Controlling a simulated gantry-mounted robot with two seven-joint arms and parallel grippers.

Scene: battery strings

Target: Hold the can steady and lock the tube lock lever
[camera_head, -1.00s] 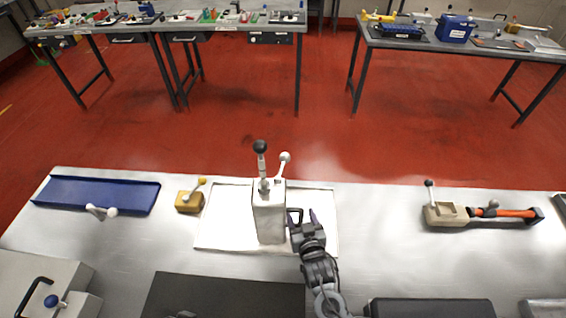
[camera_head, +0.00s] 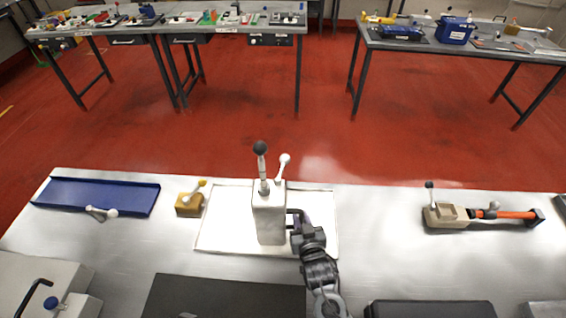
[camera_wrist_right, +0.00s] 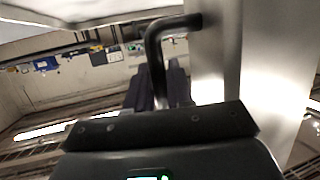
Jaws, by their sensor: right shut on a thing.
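The can (camera_head: 269,222) is a pale metal box standing upright on a white tray (camera_head: 222,240). On its top are a lever with a black ball (camera_head: 260,148) and a shorter lever with a white ball (camera_head: 284,159); the frames do not show clearly which is the tube lock lever. A black bent handle (camera_head: 292,212) sits on the can's right side. My right gripper (camera_head: 301,224) is at that handle, shut on it. The right wrist view shows the handle (camera_wrist_right: 155,65) running down between the fingers, beside the can's wall (camera_wrist_right: 225,75). My left gripper is not in view.
A blue tray (camera_head: 95,195) and a yellow block with a lever (camera_head: 189,204) lie to the left. A beige block (camera_head: 446,216) with an orange tube (camera_head: 512,213) lies to the right. Dark flat panels line the front edge.

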